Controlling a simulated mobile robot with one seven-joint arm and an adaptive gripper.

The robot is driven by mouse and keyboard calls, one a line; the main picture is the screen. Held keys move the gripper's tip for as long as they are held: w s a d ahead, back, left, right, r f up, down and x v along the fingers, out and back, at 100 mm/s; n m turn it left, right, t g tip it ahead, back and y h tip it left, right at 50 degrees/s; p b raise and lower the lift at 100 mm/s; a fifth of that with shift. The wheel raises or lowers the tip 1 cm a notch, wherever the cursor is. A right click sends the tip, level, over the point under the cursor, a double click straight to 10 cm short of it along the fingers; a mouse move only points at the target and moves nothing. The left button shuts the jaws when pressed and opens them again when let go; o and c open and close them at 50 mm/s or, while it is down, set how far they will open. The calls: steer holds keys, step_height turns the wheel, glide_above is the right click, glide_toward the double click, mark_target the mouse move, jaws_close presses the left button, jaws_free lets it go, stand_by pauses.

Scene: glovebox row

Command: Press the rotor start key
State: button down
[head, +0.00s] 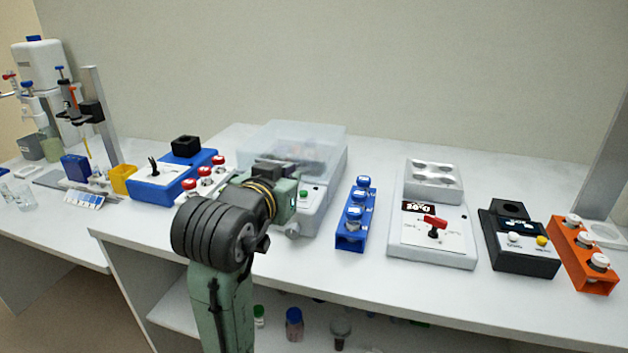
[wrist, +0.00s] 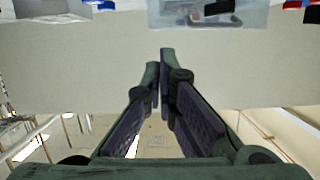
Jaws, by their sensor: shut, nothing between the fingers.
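A white machine (head: 314,212) with a clear, see-through lid (head: 320,140) stands in the middle of the bench in the head view. A small green key (head: 303,193) shows on its front panel, just right of my arm's end; I cannot read its label. My arm hides the left part of that front. In the wrist view my gripper (wrist: 160,55) has its fingers together and empty. The clear lid also shows at the top of the wrist view (wrist: 240,14), beyond the fingertips. No key is visible there.
A blue rack of capped vials (head: 351,230) stands right of the machine. A blue unit (head: 160,185) stands left. Bare bench lies in front of the blue rack.

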stand_by(0.3)
steer(key=p, duration=0.3)
glide_above(304, 194)
steer(key=s, duration=0.1)
steer(key=shift+s+d+f, duration=0.1)
steer(key=shift+d+f, duration=0.05)
steer(key=shift+f, duration=0.45)
steer(key=shift+s+d+f, duration=0.1)
steer(key=shift+d+f, duration=0.05)
steer(key=shift+f, duration=0.45)
step_height(304, 194, down, 2)
steer(key=shift+w+f, duration=0.15)
steer(key=shift+f, duration=1)
